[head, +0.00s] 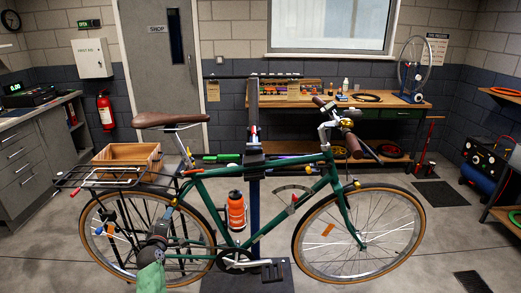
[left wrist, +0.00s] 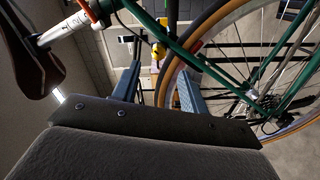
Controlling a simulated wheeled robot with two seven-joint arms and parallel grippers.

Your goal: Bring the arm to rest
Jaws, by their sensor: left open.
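My left gripper (head: 166,216) is low at the left in the head view, in front of the rear wheel (head: 110,262) of a green bicycle (head: 262,232). Its sleeved arm comes up from the bottom edge. In the left wrist view the two blue fingers of the left gripper (left wrist: 158,88) stand apart. No held object shows between them; the rear tyre (left wrist: 175,68) passes across the view beside and behind them. I cannot tell whether they touch the wheel. My right gripper is not in view.
The bicycle hangs on a repair stand (head: 254,190) with an orange bottle (head: 236,212) on its frame. A wooden crate (head: 120,157) is behind the rear rack (head: 85,177). A workbench (head: 380,103) lines the back wall. Grey drawers (head: 25,160) stand at left. Open floor lies at front left.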

